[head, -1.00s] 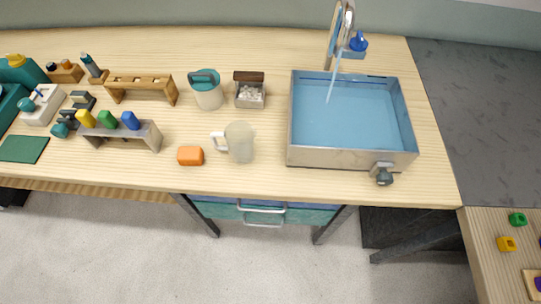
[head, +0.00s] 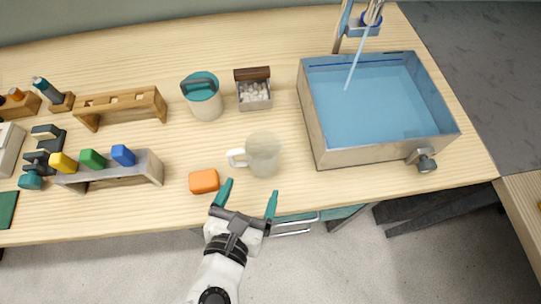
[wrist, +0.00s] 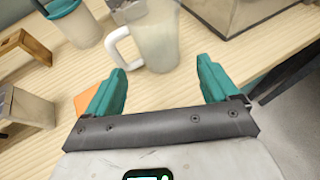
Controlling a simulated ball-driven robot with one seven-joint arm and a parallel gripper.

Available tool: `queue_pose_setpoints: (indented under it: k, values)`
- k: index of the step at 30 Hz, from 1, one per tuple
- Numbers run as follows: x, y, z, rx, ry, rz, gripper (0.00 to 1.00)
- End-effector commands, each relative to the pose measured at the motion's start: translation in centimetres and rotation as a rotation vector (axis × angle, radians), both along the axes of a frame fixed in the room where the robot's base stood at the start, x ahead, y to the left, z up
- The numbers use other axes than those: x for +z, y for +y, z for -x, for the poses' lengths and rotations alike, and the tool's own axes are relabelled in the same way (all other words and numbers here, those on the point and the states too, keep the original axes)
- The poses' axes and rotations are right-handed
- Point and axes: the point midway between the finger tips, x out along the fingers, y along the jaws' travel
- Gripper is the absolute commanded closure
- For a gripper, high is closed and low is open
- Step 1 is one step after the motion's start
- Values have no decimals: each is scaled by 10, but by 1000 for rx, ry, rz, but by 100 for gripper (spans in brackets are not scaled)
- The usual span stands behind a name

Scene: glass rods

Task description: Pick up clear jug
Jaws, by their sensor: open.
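The clear jug (head: 264,156) stands upright on the wooden table, frosted and see-through, with its pale handle on its left side. It also shows in the wrist view (wrist: 156,42), just beyond the fingers. My gripper (head: 248,194) is open and empty at the table's front edge, its teal fingers apart and a little short of the jug. In the wrist view my gripper (wrist: 160,85) has clear space between its fingers, and the jug is not between them.
An orange block (head: 204,181) lies left of the jug, near my left finger. A teal-lidded container (head: 203,100) and a small box of white pieces (head: 254,94) stand behind. A blue sink basin (head: 376,105) is on the right. A rack with coloured pieces (head: 110,175) is left.

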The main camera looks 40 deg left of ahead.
Motion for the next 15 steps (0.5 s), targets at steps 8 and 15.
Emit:
queue_pose_setpoints:
  k: [8, 15]
  values:
    - [-13, 19, -30, 12, -13, 11, 13]
    - [-20, 27, -46, 11, -11, 9, 13]
